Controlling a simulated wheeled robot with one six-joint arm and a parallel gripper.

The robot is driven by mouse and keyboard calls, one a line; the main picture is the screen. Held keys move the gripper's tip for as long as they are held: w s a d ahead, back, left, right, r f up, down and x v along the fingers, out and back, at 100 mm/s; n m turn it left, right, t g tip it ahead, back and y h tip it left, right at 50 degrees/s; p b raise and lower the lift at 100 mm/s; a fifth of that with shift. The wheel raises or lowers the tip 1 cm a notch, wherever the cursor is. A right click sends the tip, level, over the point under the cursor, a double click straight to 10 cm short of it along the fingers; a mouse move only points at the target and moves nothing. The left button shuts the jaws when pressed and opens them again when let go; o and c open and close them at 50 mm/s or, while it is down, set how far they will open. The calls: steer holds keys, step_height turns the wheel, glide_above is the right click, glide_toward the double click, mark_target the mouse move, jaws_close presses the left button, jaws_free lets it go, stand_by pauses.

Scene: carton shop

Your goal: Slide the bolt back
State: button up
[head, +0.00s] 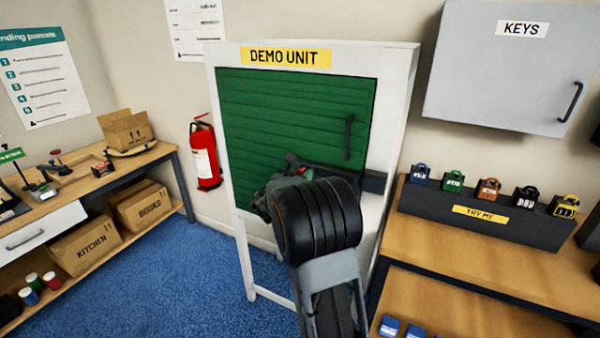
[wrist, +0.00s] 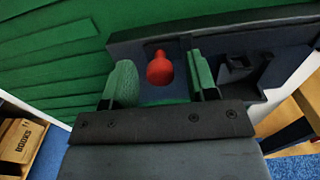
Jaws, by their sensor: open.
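The demo unit (head: 400,80) is a white frame with a green slatted door (head: 285,115) and a dark vertical handle (head: 348,138). A dark bolt plate (head: 375,181) sits low on the door's right side, partly hidden by my arm. In the wrist view, the bolt's red knob (wrist: 159,69) stands out from the dark plate. My gripper (wrist: 163,84) is open, with one green finger on each side of the knob. A gap shows between the left finger and the knob; contact on the right is unclear. A dark bracket (wrist: 243,70) lies right of the fingers.
A bench with several small padlocks on a dark stand (head: 480,222) is close on the right. A grey key cabinet (head: 500,75) hangs above it. A fire extinguisher (head: 205,155) and a workbench (head: 120,165) with cartons are on the left. Blue floor (head: 190,280) is clear between.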

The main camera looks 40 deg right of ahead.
steer(key=shift+w+d, duration=0.2)
steer(key=shift+d, duration=0.25)
steer(key=shift+c, duration=0.4)
jaws_close()
